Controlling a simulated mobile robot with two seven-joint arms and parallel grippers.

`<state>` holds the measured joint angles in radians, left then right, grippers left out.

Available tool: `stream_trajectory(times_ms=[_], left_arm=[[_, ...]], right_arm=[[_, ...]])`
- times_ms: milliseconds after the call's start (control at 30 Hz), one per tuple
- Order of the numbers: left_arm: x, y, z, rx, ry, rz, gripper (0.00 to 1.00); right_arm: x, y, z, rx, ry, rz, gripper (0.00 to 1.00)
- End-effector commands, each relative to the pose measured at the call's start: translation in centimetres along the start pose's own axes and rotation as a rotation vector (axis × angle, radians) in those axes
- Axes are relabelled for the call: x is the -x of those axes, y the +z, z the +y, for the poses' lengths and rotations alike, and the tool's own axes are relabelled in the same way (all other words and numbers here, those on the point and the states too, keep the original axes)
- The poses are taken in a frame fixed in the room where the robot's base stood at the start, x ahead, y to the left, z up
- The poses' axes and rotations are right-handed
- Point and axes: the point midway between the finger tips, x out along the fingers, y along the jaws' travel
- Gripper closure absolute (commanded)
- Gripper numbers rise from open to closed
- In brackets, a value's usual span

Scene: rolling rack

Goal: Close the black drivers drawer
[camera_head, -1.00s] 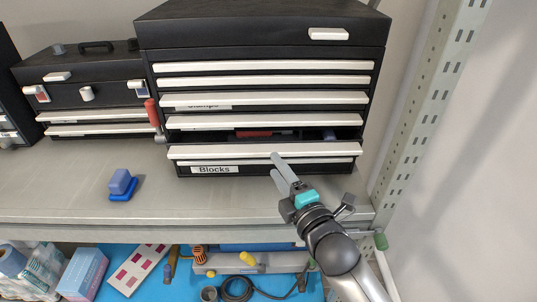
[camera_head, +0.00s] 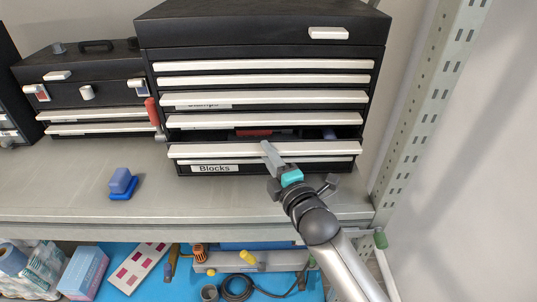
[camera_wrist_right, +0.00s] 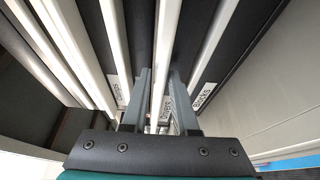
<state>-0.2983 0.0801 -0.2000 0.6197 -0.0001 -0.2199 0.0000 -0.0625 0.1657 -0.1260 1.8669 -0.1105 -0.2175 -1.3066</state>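The black drivers drawer (camera_head: 210,150) is the pulled-out drawer low in the large black chest, just above the drawer labelled Blocks. Its white front strip juts forward, and red and bluish items show inside through the gap. My right gripper (camera_head: 268,148) is at this strip, right of its middle. In the right wrist view, the strip (camera_wrist_right: 168,50) runs between my two fingers (camera_wrist_right: 162,100), which stand apart with gaps beside it. The "Drivers" label (camera_wrist_right: 165,112) shows between them, partly hidden. My left gripper is not in view.
The Blocks drawer (camera_head: 270,168) lies just below. A smaller black toolbox (camera_head: 90,95) stands at left, with a red-handled tool (camera_head: 152,112) between it and the chest. A blue stamp-like object (camera_head: 122,183) sits on the grey shelf (camera_head: 50,190). A perforated rack post (camera_head: 415,110) rises at right.

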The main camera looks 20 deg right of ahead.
Motion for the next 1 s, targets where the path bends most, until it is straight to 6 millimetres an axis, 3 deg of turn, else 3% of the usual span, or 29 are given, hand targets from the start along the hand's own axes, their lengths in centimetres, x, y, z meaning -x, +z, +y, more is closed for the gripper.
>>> stream_trajectory(times_ms=[233,1000], left_arm=[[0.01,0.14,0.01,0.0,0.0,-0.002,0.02],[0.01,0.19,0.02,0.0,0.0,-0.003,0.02]], right_arm=[[0.02,0.0,-0.01,0.0,0.0,0.0,1.0],[0.03,0.02,-0.03,0.0,-0.001,0.0,1.0]])
